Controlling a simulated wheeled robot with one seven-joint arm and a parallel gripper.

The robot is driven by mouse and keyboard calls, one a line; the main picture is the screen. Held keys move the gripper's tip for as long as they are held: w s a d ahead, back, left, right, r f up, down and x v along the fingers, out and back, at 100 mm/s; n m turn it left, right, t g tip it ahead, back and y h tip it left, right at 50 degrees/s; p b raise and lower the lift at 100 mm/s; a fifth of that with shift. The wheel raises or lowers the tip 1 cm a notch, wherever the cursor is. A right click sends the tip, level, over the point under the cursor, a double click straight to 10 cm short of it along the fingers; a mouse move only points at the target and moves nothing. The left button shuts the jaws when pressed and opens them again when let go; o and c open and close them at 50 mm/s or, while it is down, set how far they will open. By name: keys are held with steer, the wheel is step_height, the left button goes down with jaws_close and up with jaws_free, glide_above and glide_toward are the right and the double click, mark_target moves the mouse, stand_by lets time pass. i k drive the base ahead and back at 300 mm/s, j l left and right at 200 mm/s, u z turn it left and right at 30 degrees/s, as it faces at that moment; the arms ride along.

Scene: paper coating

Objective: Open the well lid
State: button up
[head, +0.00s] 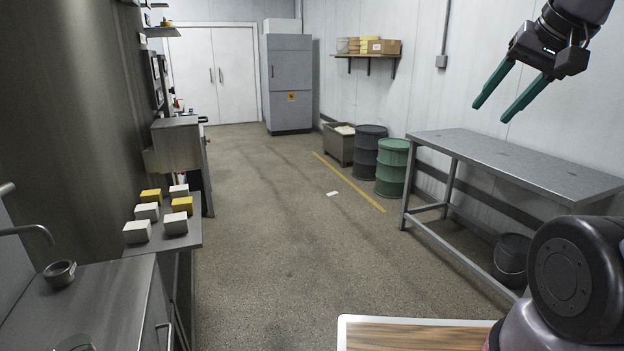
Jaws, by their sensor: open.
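My gripper (491,112) hangs at the upper right of the head view, above the steel table. Its two green fingers are apart, with nothing between them. I cannot surely make out the well lid. A boxy metal unit (176,146) stands along the left wall, far from my gripper; whether it has a lid cannot be told. A small round metal cup-like piece (60,273) sits on the steel counter (100,300) at the lower left, also far from my gripper.
A bare steel table (510,160) stands at right, a bucket (512,258) under it. Green (392,165) and dark (368,150) drums stand beyond. Several white and yellow blocks (147,211) lie on the left bench. A grey cabinet (290,85) stands behind. The middle floor is mostly clear.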

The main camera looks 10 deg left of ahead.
mark_target(193, 120)
steer(key=i+l+u, duration=0.1)
steer(key=i+u, duration=0.4)
steer(key=i+l+u, duration=0.45)
steer(key=i+j+u, duration=0.1)
steer(key=u, duration=0.35)
steer(key=i+l+u, duration=0.3)
steer(key=i, duration=0.2)
steer(key=i+l+u, duration=0.3)
steer(key=i, duration=0.15)
